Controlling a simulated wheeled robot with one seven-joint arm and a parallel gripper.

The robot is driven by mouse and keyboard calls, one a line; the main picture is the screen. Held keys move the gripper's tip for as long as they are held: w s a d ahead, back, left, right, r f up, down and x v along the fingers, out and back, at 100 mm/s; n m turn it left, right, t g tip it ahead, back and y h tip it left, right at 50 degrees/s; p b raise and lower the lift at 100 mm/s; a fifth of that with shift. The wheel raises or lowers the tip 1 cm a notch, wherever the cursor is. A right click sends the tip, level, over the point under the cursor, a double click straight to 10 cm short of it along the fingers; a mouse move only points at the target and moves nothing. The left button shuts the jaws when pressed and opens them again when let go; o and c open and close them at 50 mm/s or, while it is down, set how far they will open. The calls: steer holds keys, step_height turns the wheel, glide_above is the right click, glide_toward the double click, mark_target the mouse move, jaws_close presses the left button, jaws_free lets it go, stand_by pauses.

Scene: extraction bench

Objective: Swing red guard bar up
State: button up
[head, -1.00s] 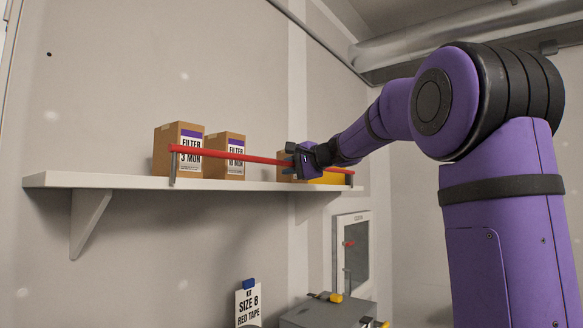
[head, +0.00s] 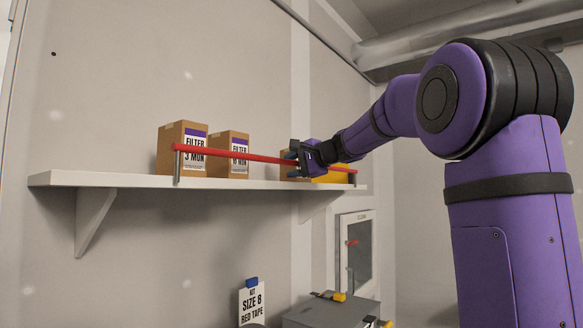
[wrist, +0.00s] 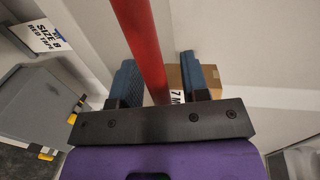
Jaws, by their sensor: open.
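The red guard bar (head: 240,154) runs level along the front of the white shelf (head: 120,180), held at its ends by grey posts. My gripper (head: 291,157) is at the bar, right of its middle. In the wrist view, the red bar (wrist: 145,45) passes between the two blue fingers of my open gripper (wrist: 158,62), with a visible gap to each finger near the tips. Contact deeper in the jaws cannot be told.
A yellow item (head: 335,176) lies partly hidden behind my gripper. A grey box (head: 325,312) and a "Size 8 red tape" card (head: 252,303) are below. Wall space above the shelf is clear.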

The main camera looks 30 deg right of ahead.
steer(key=v, duration=1)
steer(key=s+a+f+n+g, duration=0.6)
steer(key=s+a+f, duration=0.5)
steer(key=a+f, duration=0.3)
steer(key=s+a+f+n+g+h, duration=0.1)
steer(key=s+f+n, duration=0.3)
steer(key=s+f, duration=0.4)
steer(key=s+a+f+n+g+h, duration=0.2)
steer(key=s+a+f+n+h, duration=0.1)
steer(key=s+f, duration=0.6)
steer(key=shift+n+h, duration=0.5)
steer(key=shift+h, duration=0.2)
steer(key=shift+s+a+f, duration=0.1)
steer(key=shift+a, duration=0.05)
